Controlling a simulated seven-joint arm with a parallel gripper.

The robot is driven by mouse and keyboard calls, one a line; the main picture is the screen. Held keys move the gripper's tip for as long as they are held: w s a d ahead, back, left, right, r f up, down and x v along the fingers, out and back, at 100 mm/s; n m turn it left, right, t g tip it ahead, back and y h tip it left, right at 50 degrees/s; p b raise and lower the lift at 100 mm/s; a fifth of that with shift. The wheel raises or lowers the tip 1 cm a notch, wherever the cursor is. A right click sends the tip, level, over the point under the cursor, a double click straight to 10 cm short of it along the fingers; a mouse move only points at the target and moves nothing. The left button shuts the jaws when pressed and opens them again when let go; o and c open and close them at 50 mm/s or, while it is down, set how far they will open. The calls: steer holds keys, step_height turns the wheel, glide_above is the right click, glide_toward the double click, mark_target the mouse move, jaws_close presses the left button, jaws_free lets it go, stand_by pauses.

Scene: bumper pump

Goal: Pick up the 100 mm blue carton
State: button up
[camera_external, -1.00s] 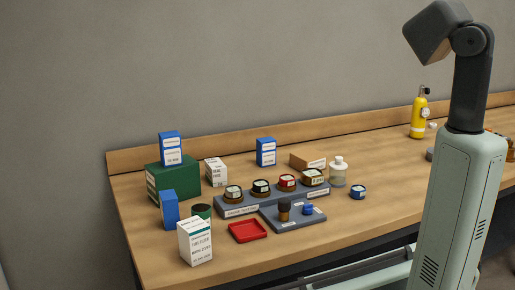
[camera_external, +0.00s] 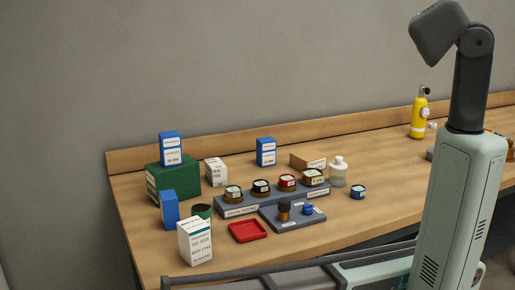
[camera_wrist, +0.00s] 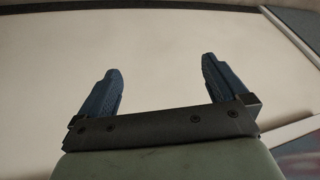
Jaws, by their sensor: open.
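Three blue-and-white cartons show in the external view. One (camera_external: 171,149) stands upright on the green box at the left. One (camera_external: 266,152) stands at the back of the bench, near the wooden backboard. One (camera_external: 169,209) stands at the left front, beside the green box, mostly showing its plain blue side. Their size labels are too small to read, so I cannot tell which is the 100 mm one. My gripper (camera_wrist: 159,66) shows in the wrist view with its two blue fingers spread apart and nothing between them. It faces a blank pale surface, with no carton in that view.
The green box (camera_external: 178,183), a white carton (camera_external: 196,241), a smaller white box (camera_external: 216,171) and a dark green jar (camera_external: 202,211) crowd the left. A grey rack (camera_external: 241,211) of jars and a red tray (camera_external: 247,230) stand mid-bench. A clear bottle (camera_external: 338,173) is further right.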

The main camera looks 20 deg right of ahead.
steer(key=w+d+r+m+t+y, duration=0.1)
steer(key=w+d+r+m, duration=0.15)
steer(key=w+m, duration=0.75)
steer(key=w+d+r+m, duration=0.2)
steer(key=w+r+m, duration=0.15)
steer(key=w, duration=1.25)
steer(key=m+t, duration=0.2)
steer(key=m, duration=2.5)
glide_toward(167, 207)
steer(key=w+d+r, duration=0.1)
steer(key=w+d, duration=0.1)
steer(key=w, duration=0.1)
steer(key=shift+n, duration=0.25)
steer(key=x, duration=1.3)
steer(key=shift+w+f, duration=0.2)
steer(key=shift+c, duration=0.3)
steer(key=c, duration=1.1)
